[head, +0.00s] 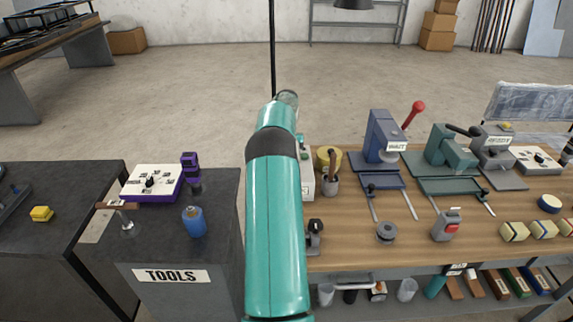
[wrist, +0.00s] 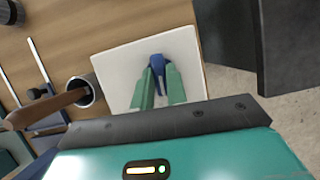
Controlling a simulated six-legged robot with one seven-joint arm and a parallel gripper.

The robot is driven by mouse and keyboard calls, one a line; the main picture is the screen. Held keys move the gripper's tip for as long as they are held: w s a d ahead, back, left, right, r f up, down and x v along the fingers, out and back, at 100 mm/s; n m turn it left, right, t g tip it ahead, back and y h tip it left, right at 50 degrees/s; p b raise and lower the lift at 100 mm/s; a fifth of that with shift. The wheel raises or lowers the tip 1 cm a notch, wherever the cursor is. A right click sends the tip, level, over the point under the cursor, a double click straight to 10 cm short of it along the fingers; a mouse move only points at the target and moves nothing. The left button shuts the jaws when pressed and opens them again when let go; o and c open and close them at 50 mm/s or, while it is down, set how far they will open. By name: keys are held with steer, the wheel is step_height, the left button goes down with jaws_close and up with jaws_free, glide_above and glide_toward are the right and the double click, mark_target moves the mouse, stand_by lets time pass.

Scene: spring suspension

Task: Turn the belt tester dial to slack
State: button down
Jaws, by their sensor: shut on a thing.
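In the wrist view my gripper (wrist: 158,84) has its two green fingers closed around a blue dial (wrist: 157,61). The dial stands on the pale face of a box (wrist: 113,70), which I take to be the belt tester. In the head view only the right edge of this pale box (head: 307,185) shows on the wooden bench; my arm covers the rest, the dial and the gripper. I cannot read any marks around the dial, so its setting cannot be told.
A cup with a mallet (head: 330,186) stands close beside the box; its brown handle (wrist: 45,108) reaches near my gripper in the wrist view. Blue (head: 384,140) and green (head: 448,155) presses stand to the right. A gap separates the wooden bench from the dark tools cabinet (head: 178,270).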

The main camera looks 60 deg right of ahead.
steer(key=shift+n, duration=0.4)
steer(key=c, duration=1.4)
jaws_free()
steer(key=v, duration=0.7)
steer(key=shift+w+f, duration=0.1)
steer(key=shift+r, duration=0.25)
